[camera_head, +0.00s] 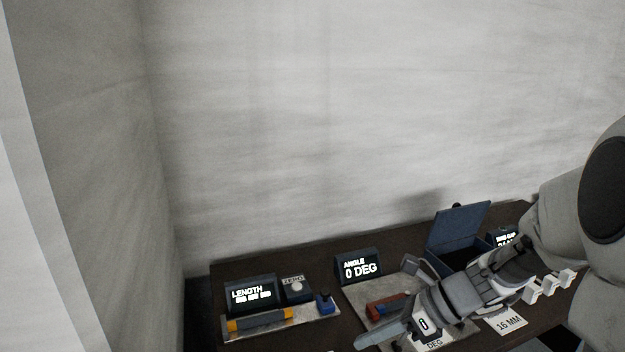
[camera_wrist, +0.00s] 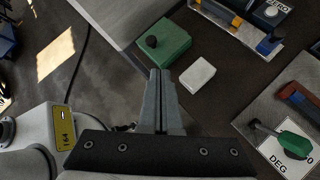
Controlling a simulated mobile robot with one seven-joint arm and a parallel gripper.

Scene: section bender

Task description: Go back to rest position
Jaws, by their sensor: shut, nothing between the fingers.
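My gripper (camera_wrist: 160,86) is shut and empty in the wrist view. Its two grey fingers lie together and point at the dark table's edge, just short of a green block with a black knob (camera_wrist: 163,46) and a small white block (camera_wrist: 197,76). In the head view my gripper (camera_head: 368,343) reaches down left over the front of the dark table (camera_head: 222,274). My arm comes in from the right and hides part of the angle device (camera_head: 388,306).
A length display (camera_head: 250,295), a zero button (camera_head: 296,287) and an angle display (camera_head: 359,267) stand on the table. An open blue box (camera_head: 460,229) stands at the back right. White pieces (camera_head: 549,284) and a 16 MM card (camera_head: 507,321) lie right of my arm. Walls enclose the back and left.

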